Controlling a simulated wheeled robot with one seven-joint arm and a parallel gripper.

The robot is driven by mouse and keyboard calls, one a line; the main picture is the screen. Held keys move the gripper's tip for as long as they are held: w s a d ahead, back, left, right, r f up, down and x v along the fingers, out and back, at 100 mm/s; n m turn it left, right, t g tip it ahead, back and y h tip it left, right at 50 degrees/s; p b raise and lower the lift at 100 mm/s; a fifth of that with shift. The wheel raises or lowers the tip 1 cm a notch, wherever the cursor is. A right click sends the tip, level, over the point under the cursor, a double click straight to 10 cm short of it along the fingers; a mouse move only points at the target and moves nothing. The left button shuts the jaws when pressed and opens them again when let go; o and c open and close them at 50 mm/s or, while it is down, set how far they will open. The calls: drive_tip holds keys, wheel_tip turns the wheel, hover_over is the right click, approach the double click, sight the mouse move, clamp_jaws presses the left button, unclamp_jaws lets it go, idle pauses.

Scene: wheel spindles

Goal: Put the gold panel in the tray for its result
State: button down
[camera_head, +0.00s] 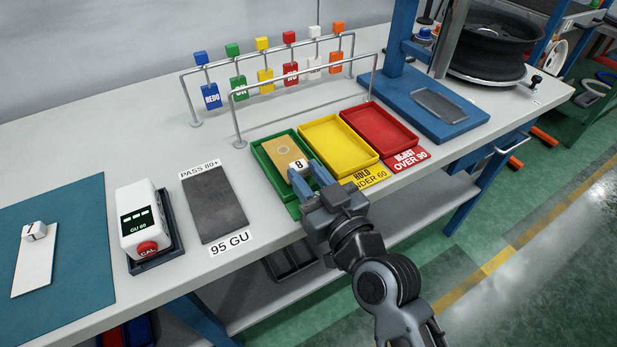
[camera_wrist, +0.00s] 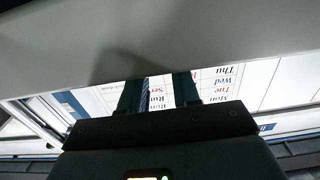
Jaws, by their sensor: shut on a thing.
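The gold panel (camera_head: 280,152) has a pale round spot and a white block marked 8 (camera_head: 298,167) at its near end. It lies over the inside of the green tray (camera_head: 262,172); I cannot tell whether it touches the floor. My gripper (camera_head: 304,175) is shut on the block at the green tray's near end. The green tray's label is hidden by my gripper. The yellow tray (camera_head: 338,145) reads HOLD UNDER 60, and the red tray (camera_head: 380,128) reads REJECT OVER 90. In the wrist view, a grey surface fills the top beyond my fingers (camera_wrist: 158,95).
A gloss meter (camera_head: 139,228) sits in a dark cradle, left of a dark 95 GU plate (camera_head: 214,203). A white panel marked 7 (camera_head: 34,262) lies on a teal mat (camera_head: 75,235). A metal rail (camera_head: 305,78) with coloured tags stands behind the trays.

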drive_tip(key=shift+f+b, duration=0.55)
drive_tip(key=shift+f, duration=0.05)
drive_tip(key=shift+d+f+b, duration=0.1)
drive_tip(key=shift+f+b, duration=0.2)
drive_tip(key=c, duration=0.8)
unclamp_jaws()
drive_tip(key=shift+s+f, duration=0.15)
drive_tip(key=shift+f, duration=0.1)
drive_tip(key=shift+r+p, duration=0.5)
drive_tip(key=shift+p, duration=0.1)
drive_tip(key=r+b+v, duration=0.1)
drive_tip(key=b+v, duration=0.1)
drive_tip(key=v, duration=0.9)
drive_tip(key=shift+s+d, duration=0.25)
